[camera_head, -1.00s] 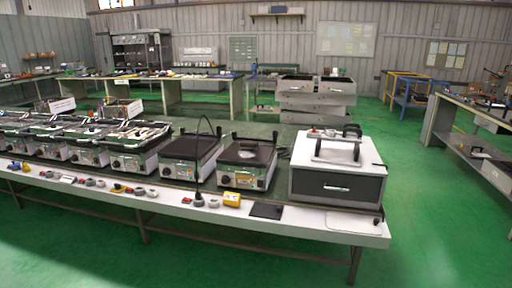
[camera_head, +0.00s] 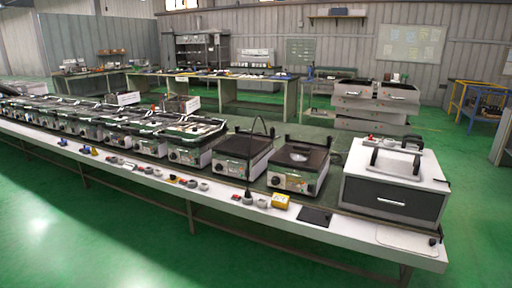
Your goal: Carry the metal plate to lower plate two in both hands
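Neither of my grippers is in view. A long row of boxy heating units runs along the white bench (camera_head: 345,236). The unit nearest the right end (camera_head: 292,181) has a dark, flat top with a pale round patch (camera_head: 298,154) on it. Left of it stands a similar dark-topped unit (camera_head: 240,171) with a thin black rod or cable rising in front. Units farther left have metallic, lighter tops (camera_head: 187,134). I cannot tell which flat piece is the metal plate or which is lower plate two; no labels are readable.
A grey-and-white box with handles on its lid (camera_head: 394,196) stands at the bench's right end. Small knobs, a yellow block (camera_head: 280,201) and a black pad (camera_head: 314,216) lie along the front edge. The green floor in front is clear.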

